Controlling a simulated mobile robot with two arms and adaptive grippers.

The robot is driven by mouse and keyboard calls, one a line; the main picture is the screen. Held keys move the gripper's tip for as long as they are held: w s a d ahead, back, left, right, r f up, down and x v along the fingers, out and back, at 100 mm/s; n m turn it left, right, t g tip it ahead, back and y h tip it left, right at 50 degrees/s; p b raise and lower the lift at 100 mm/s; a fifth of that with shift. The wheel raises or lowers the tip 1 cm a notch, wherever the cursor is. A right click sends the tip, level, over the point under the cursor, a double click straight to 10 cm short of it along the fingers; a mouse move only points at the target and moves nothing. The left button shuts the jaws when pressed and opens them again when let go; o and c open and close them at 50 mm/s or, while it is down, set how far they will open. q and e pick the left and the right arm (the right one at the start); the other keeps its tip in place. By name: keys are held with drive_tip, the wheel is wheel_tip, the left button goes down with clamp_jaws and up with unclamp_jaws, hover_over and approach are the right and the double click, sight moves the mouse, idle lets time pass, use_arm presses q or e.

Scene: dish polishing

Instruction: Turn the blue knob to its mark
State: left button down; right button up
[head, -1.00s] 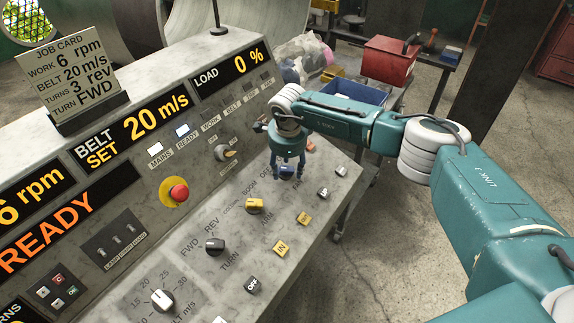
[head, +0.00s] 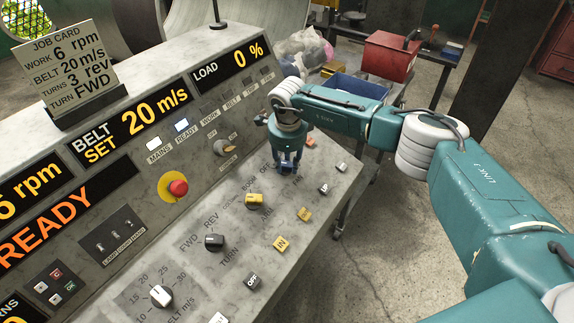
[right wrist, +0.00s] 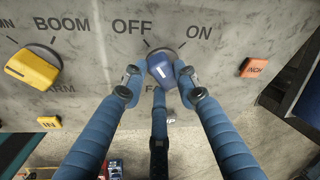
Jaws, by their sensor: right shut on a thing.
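The blue knob (right wrist: 160,68) sits on the panel between the OFF and ON labels in the right wrist view. A white line shows on its face. My right gripper (right wrist: 160,80) has its fingers closed around the knob, two on either side and one below. In the head view my right gripper (head: 287,166) stands over the knob at the right end of the panel and mostly hides it. My left gripper is in neither view.
A yellow BOOM/ARM knob (right wrist: 34,68) and an orange INCH button (right wrist: 254,66) flank the blue knob. A red stop button (head: 178,187) and a black FWD/REV knob (head: 214,242) are on the panel.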

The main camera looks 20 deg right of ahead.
drive_tip(key=shift+w+f+m+g+b, duration=0.1)
drive_tip(key=shift+m+g+b, duration=0.05)
drive_tip(key=shift+m+b, duration=0.5)
drive_tip(key=shift+w+f+m+g+b, duration=0.1)
drive_tip(key=shift+m+g+b, duration=0.05)
drive_tip(key=shift+m+b, duration=0.45)
drive_tip(key=shift+w+r+m+b, duration=0.1)
drive_tip(key=shift+r+m+b, duration=0.05)
drive_tip(key=shift+m+b, duration=0.6)
drive_tip(key=m+b, duration=0.1)
drive_tip(key=m, duration=0.1)
drive_tip(key=m+g+y+b, duration=0.1)
drive_tip(key=m, duration=0.1)
drive_tip(key=shift+w+r, duration=0.15)
drive_tip(key=shift+r, duration=0.05)
drive_tip(key=m+y+b, duration=0.1)
drive_tip(key=m, duration=0.2)
drive_tip(key=shift+w+r+m, duration=0.1)
drive_tip(key=shift+m, duration=0.2)
drive_tip(key=shift+w+d+m+g+y, duration=0.1)
drive_tip(key=shift+m+g+y, duration=0.25)
drive_tip(key=shift+m, duration=1.05)
drive_tip(key=o, duration=1.2)
drive_tip(key=shift+r, duration=0.1)
